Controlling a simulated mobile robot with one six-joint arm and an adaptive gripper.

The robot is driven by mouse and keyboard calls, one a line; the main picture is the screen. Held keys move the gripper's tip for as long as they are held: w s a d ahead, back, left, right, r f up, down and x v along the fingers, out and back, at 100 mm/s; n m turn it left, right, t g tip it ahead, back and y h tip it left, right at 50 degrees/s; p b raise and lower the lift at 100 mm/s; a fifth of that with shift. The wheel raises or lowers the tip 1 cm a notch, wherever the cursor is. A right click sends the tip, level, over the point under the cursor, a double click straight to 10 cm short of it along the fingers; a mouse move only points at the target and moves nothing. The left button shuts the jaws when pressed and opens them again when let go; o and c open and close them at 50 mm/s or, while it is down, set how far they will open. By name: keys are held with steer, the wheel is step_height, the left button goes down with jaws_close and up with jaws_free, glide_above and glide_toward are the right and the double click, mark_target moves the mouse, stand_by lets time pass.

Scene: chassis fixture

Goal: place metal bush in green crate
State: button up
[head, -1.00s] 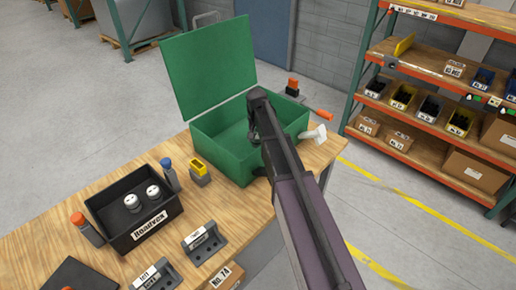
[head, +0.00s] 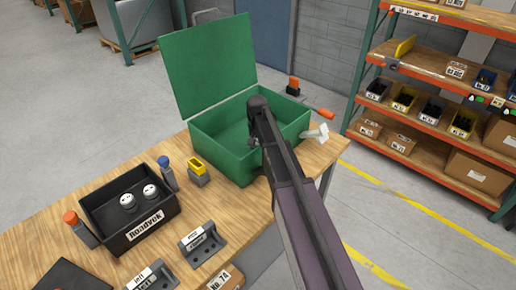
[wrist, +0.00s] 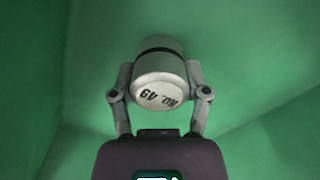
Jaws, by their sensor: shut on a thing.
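The green crate (head: 222,146) stands on the wooden table with its lid (head: 208,66) raised at the back. In the head view my arm reaches over the crate's right side and hides most of the gripper and the bush. Two more metal bushes (head: 128,202) (head: 150,191) stand in the black bin (head: 146,228) on the table.
A yellow-topped block (head: 198,172) and a blue-capped bottle (head: 168,174) stand between bin and crate. Grey brackets (head: 202,243) lie in front. An orange-handled tool (head: 318,113) and a white object (head: 318,133) are by the crate's right side. Shelves (head: 435,120) stand right.

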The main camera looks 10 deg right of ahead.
steer(key=shift+f, duration=0.2)
steer(key=o, duration=1.3)
steer(key=shift+r, duration=0.2)
step_height(320, 180, up, 12)
steer(key=p, duration=1.2)
steer(key=shift+r, duration=0.1)
stand_by(0.3)
